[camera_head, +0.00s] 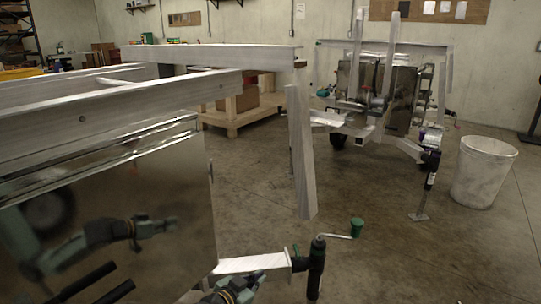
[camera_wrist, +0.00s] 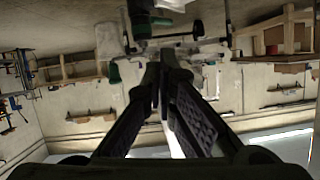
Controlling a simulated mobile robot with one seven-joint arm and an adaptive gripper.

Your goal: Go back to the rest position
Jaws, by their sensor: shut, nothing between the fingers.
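My gripper (camera_wrist: 164,62) shows in the wrist view. Its two black fingers come together at the tips, with nothing between them. In the head view only a piece of my arm with an orange ring (camera_head: 236,290) shows at the bottom edge; I cannot make out the fingers there. It is beside the near trailer's polished box (camera_head: 110,215), which mirrors an arm. A trailer jack with a crank and green handle (camera_head: 357,227) stands just right of my arm. In the wrist view the room appears upside down, and a blurred pale and green part is beyond the fingertips.
The near trailer's aluminium frame (camera_head: 120,105) fills the left. A second trailer (camera_head: 385,85) stands at the back right, its jack (camera_head: 430,170) reaching low. A white bin (camera_head: 483,172) is at the right. The concrete floor between (camera_head: 390,260) is clear.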

